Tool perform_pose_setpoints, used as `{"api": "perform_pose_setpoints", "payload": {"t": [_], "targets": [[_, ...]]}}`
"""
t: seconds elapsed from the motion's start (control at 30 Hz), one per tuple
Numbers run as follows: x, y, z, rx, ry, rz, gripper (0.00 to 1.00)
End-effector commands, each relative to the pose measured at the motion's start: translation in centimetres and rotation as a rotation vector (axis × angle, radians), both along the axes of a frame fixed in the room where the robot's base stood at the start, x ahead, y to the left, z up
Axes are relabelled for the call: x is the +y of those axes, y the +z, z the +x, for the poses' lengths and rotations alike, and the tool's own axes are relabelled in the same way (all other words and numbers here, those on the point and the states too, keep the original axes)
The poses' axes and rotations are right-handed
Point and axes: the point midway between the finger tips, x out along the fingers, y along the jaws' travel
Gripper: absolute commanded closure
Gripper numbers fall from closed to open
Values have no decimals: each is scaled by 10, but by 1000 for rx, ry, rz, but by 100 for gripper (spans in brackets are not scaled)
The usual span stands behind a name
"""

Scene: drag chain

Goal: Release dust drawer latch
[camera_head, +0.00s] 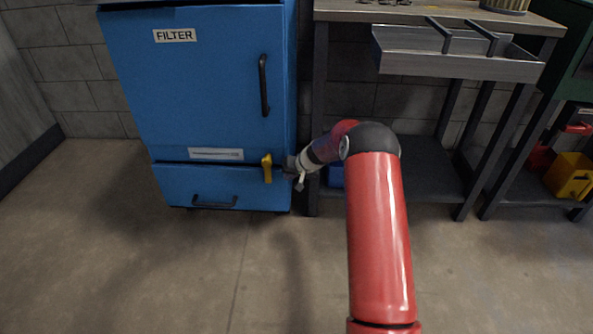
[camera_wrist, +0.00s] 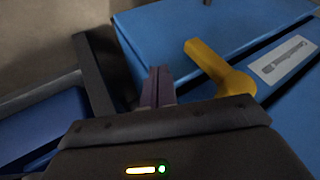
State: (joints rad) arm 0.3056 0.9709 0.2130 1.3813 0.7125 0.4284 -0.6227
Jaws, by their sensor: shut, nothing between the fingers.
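The yellow dust drawer latch (camera_head: 267,168) stands upright at the right end of the seam above the blue dust drawer (camera_head: 180,187). In the wrist view the latch (camera_wrist: 209,64) is an angled yellow lever with a round hub, just right of my fingertips. My gripper (camera_head: 283,172) is at the right edge of the cabinet, close to the latch. In the wrist view my gripper (camera_wrist: 160,85) is shut with its fingers together and empty. The fingers appear apart from the lever there; contact near the hub cannot be told.
The blue filter cabinet (camera_head: 200,80) rises above the drawer, with a black door handle (camera_head: 264,85). The drawer has a black pull (camera_head: 214,203). A workbench (camera_head: 420,11) with dark legs stands close on the right. The floor in front (camera_head: 150,270) is clear.

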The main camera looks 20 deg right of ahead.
Motion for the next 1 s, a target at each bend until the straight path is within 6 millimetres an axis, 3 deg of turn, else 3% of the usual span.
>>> {"api": "perform_pose_setpoints", "payload": {"t": [0.1, 0.3, 0.77, 1.0], "targets": [[20, 2, 6, 0, 5, -1, 100], [35, 1, 11, 0, 1, -1, 100], [37, 0, 12, -1, 0, 3, 100], [38, -4, 22, -15, -1, 48, 100]]}}
